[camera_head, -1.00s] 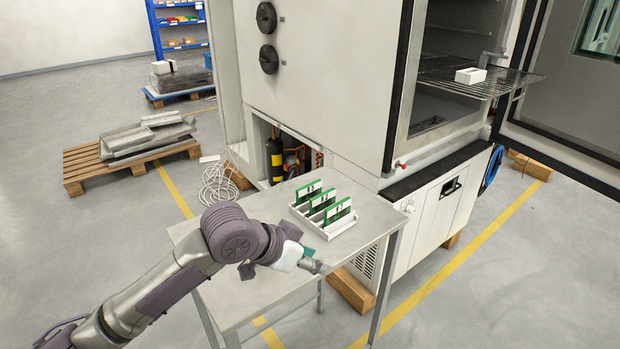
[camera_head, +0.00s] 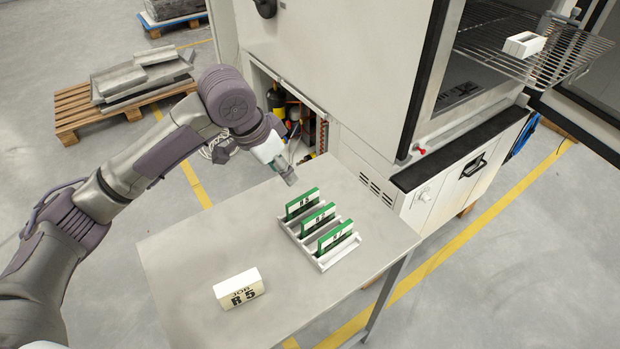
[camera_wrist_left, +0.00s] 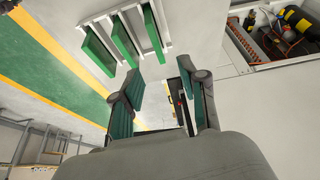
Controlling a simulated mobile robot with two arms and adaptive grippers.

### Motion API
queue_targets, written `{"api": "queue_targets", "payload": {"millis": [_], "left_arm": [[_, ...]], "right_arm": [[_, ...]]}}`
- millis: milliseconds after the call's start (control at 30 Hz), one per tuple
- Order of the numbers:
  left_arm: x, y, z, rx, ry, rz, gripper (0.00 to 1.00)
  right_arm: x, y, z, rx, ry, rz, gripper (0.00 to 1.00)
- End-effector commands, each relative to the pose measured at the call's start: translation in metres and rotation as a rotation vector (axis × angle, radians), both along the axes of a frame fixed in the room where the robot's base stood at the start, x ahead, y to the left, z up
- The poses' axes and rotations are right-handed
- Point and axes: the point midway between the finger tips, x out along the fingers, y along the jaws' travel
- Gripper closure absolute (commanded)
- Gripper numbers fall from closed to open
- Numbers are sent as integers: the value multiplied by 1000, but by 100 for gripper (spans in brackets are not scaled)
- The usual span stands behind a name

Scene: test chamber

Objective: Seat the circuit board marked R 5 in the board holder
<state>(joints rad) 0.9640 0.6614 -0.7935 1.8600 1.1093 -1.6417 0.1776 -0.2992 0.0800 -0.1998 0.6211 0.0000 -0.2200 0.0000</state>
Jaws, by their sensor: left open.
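Three green circuit boards with white labels stand upright in a white rack (camera_head: 324,265) on the table: a rear one (camera_head: 301,204), a middle one (camera_head: 318,219) and a front one (camera_head: 336,237). Their labels are too small to read surely. A white slotted block, seemingly the board holder (camera_head: 524,44), sits on the wire shelf of the open chamber. My left gripper (camera_head: 290,179) is open and empty, above the table just behind the rear board. In the left wrist view its spread fingers (camera_wrist_left: 160,88) are apart from the boards. My right gripper is not in view.
A white sign reading JOB R 5 (camera_head: 239,289) stands on the table (camera_head: 185,255) at front left. The chamber's wire shelf (camera_head: 560,55) juts out at upper right, beside its open door. The table's left part is mostly clear.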

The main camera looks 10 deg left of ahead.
Motion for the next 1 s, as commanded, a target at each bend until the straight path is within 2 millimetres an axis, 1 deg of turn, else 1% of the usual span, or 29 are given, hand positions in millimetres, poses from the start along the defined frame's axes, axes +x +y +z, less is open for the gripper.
{"api": "queue_targets", "payload": {"millis": [67,167,400,500,733,900,1000], "left_arm": [[0,0,-3,1,3,0,57],[4,-4,-15,0,5,0,57],[16,-16,-59,1,4,0,57],[21,-20,-71,0,3,0,57],[24,-24,-86,0,3,-1,57],[28,-30,-110,1,4,0,57],[32,-33,-122,1,2,0,57]], "right_arm": [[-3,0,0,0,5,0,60],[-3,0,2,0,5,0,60],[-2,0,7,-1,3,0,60],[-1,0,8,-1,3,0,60],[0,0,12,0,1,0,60],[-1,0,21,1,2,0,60],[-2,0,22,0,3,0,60]]}}
